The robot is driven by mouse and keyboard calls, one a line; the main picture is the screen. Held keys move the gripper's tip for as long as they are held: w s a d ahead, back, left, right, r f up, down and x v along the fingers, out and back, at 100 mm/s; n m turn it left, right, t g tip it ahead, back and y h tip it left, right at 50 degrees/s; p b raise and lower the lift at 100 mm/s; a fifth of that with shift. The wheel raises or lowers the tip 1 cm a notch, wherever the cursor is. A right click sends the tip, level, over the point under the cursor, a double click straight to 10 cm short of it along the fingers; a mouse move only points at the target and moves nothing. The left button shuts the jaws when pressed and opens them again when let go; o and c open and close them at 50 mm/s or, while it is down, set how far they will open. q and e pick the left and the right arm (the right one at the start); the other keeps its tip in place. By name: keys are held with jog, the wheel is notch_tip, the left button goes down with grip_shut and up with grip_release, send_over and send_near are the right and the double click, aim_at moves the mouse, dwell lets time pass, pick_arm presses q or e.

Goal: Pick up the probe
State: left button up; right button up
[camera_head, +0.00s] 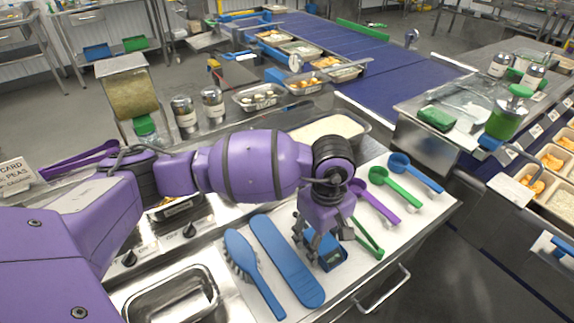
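The probe appears to be a small blue device with a dark display (332,260), on the white board near its front edge and partly hidden by my fingers. My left gripper (328,246) points down right over it. Its fingers are spread apart, one on each side of the device's rear part. I cannot tell whether they touch it. A thin green tool (368,240) lies just right of the gripper. My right gripper is not in view.
A blue brush (250,268) and a blue spatula (285,258) lie left of the gripper. Purple (375,203), green (393,187) and blue (414,173) scoops lie to the right. A steel pan (172,296) is at front left. A rice tray (328,128) is behind.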

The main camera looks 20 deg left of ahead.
pick_arm(q)
jog(key=shift+w+r, duration=0.1)
jog(key=shift+r, duration=0.05)
jog(key=c, duration=0.7)
jog(key=shift+c, duration=0.2)
